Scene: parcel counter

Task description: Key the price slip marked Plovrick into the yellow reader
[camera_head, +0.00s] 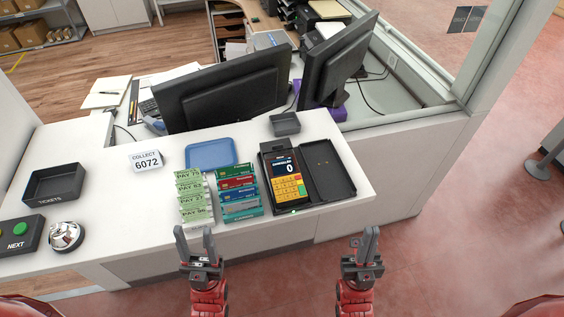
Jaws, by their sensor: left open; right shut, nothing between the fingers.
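The yellow reader (287,185) lies in a dark tray on the white counter, its dark screen showing 0 above a keypad. To its left, several pale green price slips (194,190) stand in a row, each with a large PAY figure. The names on them are too small to read, so I cannot tell which is Plovrick. My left gripper (194,238) is open and empty in front of the counter edge, below the slips. My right gripper (364,242) is shut and empty, in front of the counter and to the right of the reader.
A rack of coloured cards (239,192) stands between slips and reader. A blue tray (210,154), a small grey tray (285,123), a COLLECT 6072 sign (146,161), a TICKETS tray (54,184), a bell (66,236) and a NEXT button box (20,234) share the counter. Monitors (222,88) stand behind.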

